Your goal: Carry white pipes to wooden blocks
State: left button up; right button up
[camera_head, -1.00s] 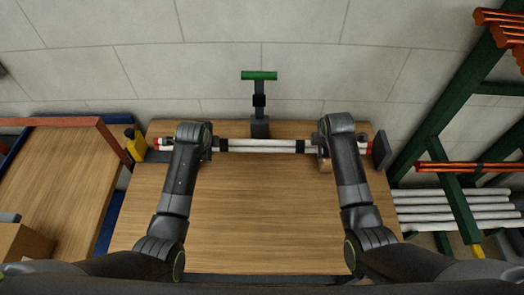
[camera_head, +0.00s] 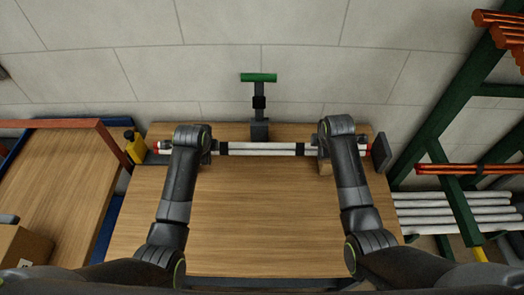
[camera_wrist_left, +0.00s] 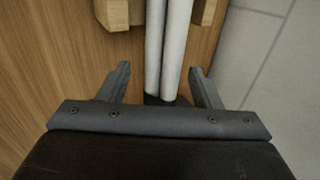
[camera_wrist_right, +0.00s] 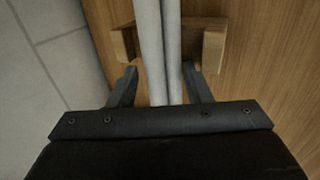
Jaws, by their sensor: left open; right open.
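Two white pipes (camera_head: 262,149) lie side by side across the back of the wooden table, with red ends and dark bands. A wooden block (camera_head: 325,168) shows under them near my right gripper. In the left wrist view, wooden blocks (camera_wrist_left: 112,14) flank the pipes (camera_wrist_left: 167,45). My left gripper (camera_wrist_left: 160,85) is open, one finger on each side of the pipes. In the right wrist view, wooden blocks (camera_wrist_right: 213,48) also flank the pipes (camera_wrist_right: 159,50). My right gripper (camera_wrist_right: 160,85) is open, one finger on each side of the pipes. My wrists hide parts of the pipes in the head view.
A green-handled clamp (camera_head: 259,100) stands behind the pipes at the middle. A dark plate (camera_head: 381,152) stands at the table's right end. A green rack (camera_head: 435,110) with orange and white pipes is at the right. The front tabletop (camera_head: 262,220) is clear.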

jog(key=shift+s+a+f, duration=0.15)
jog(key=shift+s+f, duration=0.45)
jog(key=shift+f, duration=0.25)
jog(key=shift+r, duration=0.5)
pick_arm(q)
jog(key=v, duration=0.6)
jog(key=shift+r, duration=0.15)
pick_arm(e)
jog(key=w+v, duration=0.1)
jog(key=v, duration=0.7)
jog(key=shift+r, duration=0.35)
pick_arm(q)
jog(key=shift+s, duration=0.2)
jog(key=shift+w, duration=0.1)
pick_arm(e)
jog(key=shift+w, duration=0.1)
jog(key=shift+f, duration=0.1)
